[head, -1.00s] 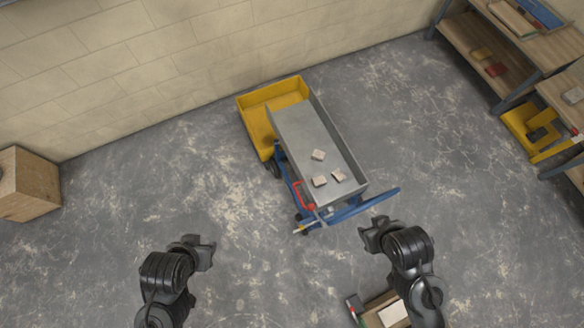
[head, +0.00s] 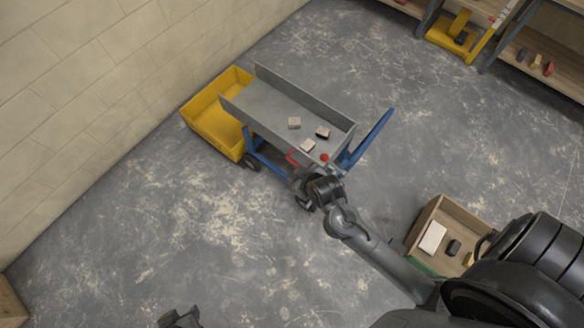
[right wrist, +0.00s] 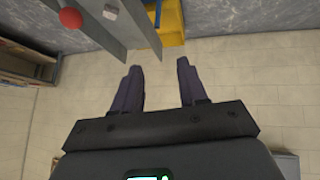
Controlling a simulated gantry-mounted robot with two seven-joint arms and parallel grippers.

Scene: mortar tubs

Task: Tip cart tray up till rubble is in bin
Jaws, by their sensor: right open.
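The grey cart tray (head: 265,104) sits on a blue cart frame (head: 268,158). Several pale rubble pieces (head: 308,145) lie in it, near the end away from the yellow bin (head: 215,118). The bin stands against the tray's far end, by the wall. A red knob (head: 324,157) and a red lever (head: 293,157) show at the near end. My right gripper (head: 304,188) is beside this near end. In the right wrist view its fingers (right wrist: 160,72) are open and empty, with the red knob (right wrist: 70,18) to the upper left. My left gripper (head: 180,318) is partly cut off at the bottom edge.
A blue push handle (head: 368,138) sticks out at the cart's right. A wooden box (head: 432,212) with small items stands on the floor at the right. Shelves (head: 535,58) are at the upper right. The brick wall (head: 80,80) runs along the left. The floor between is clear.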

